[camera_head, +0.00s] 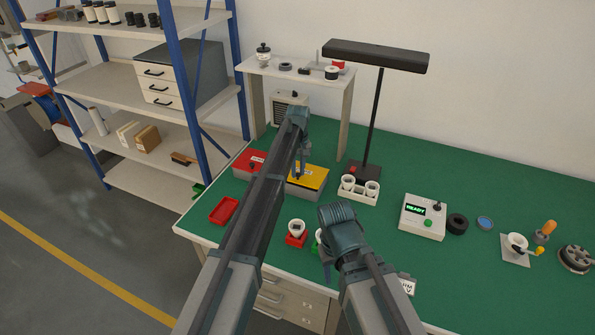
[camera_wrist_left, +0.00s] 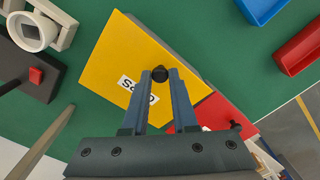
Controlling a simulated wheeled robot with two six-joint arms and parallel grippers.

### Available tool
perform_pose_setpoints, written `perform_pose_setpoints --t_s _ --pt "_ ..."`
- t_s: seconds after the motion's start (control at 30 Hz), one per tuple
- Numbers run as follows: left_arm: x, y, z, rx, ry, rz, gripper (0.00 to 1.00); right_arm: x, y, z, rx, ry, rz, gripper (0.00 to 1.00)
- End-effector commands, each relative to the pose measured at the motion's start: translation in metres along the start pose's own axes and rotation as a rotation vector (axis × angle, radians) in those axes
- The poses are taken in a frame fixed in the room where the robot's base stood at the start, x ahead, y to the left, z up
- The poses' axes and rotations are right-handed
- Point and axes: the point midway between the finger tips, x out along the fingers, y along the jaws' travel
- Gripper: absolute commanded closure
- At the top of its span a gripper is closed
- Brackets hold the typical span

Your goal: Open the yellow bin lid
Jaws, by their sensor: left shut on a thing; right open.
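The yellow bin lid (camera_head: 313,178) lies on its grey bin near the back left of the green bench, next to the red-lidded bin (camera_head: 246,165). My left gripper (camera_head: 299,174) points down at the lid. In the left wrist view, the left gripper (camera_wrist_left: 160,77) is shut on the lid's black knob (camera_wrist_left: 160,73), and the yellow lid (camera_wrist_left: 115,55) with its white label looks flat on the bin. My right gripper (camera_head: 326,268) is open and empty over the bench's front edge, well apart from the bin; its fingers are partly hidden by its wrist.
A red tray (camera_head: 224,211) lies left of my left arm. A white double holder (camera_head: 359,190) and the lamp base (camera_head: 364,171) stand just right of the yellow bin. A red holder with a white cup (camera_head: 297,230) is in front. The raised shelf (camera_head: 345,88) stands behind.

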Motion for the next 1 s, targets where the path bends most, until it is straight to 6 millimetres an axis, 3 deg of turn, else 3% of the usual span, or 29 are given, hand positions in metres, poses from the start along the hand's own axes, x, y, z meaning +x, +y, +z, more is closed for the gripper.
perform_pose_setpoints --t_s 0.5,1.0 --pt "-0.037 0.027 -0.024 0.003 0.007 0.009 1.0 -0.037 0.004 0.002 0.0 0.0 0.0 0.5" --pt "-0.044 0.038 -0.031 0.006 0.005 0.011 1.0 -0.043 0.004 0.003 0.0 0.0 0.0 0.5"
